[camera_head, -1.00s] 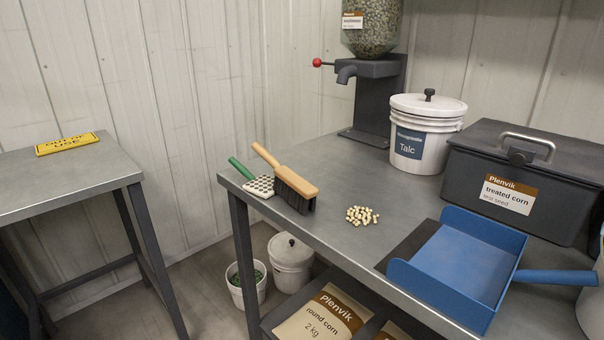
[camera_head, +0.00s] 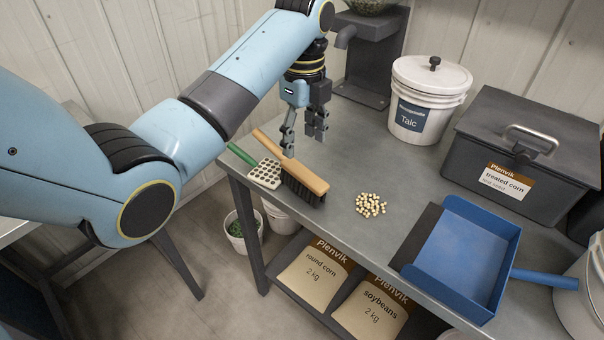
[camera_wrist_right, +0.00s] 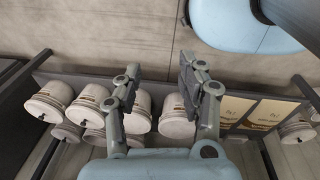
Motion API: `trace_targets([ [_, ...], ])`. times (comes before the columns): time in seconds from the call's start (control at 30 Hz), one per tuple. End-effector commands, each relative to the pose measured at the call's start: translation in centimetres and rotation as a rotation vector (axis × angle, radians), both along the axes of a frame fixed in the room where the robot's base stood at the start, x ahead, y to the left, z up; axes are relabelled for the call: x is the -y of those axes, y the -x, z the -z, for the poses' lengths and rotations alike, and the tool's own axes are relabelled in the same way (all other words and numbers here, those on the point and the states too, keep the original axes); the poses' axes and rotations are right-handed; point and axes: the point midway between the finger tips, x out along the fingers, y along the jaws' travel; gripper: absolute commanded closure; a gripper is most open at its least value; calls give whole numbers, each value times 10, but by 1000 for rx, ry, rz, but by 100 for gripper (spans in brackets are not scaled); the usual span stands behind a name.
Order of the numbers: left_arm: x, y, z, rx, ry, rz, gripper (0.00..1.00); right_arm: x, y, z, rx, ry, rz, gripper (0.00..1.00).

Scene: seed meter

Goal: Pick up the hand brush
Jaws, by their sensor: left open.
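The hand brush (camera_head: 303,176) lies on the grey metal table near its left end. It has a tan wooden back, dark bristles facing down, and a handle pointing to the upper left. My left gripper (camera_head: 305,142) is open and empty, pointing down above and just behind the brush; one finger overlaps the brush in the picture, and I cannot tell if it touches. My right gripper (camera_wrist_right: 160,70) is open and empty in the right wrist view, with buckets and bags on a shelf in the background. The brush is not seen there.
A green-handled perforated plate (camera_head: 265,174) lies left of the brush. A seed pile (camera_head: 370,205) lies to its right, then a blue dustpan (camera_head: 466,255). The talc bucket (camera_head: 428,100), the treated corn box (camera_head: 522,150) and the dispenser stand (camera_head: 375,60) stand behind.

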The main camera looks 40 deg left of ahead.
Motion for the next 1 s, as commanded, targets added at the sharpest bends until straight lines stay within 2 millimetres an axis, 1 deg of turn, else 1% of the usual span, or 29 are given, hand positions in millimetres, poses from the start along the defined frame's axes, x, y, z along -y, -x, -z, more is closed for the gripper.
trace_targets([
  [0.03,0,-3,-3,-8,4,28,40,0,0,-2,0,0,0,60],
  [0.07,0,-4,-1,-11,5,40,40,0,0,-2,0,0,0,60],
  [0.3,0,-4,38,-16,6,53,40,-4,1,-2,-1,-5,2,60],
  [0.53,-1,-6,58,-14,7,52,40,-14,2,-4,-2,-17,6,60],
  [0.7,-1,-10,85,-14,6,51,40,-14,2,-6,-2,-17,6,60],
  [0.8,-1,-10,96,-12,6,52,40,-12,2,-6,-2,-14,5,60],
  [0.9,-1,-10,100,-11,5,52,40,-10,2,-6,-2,-11,4,60],
  [1.0,-1,-10,101,-10,5,52,40,-8,2,-6,-1,-9,3,60],
])
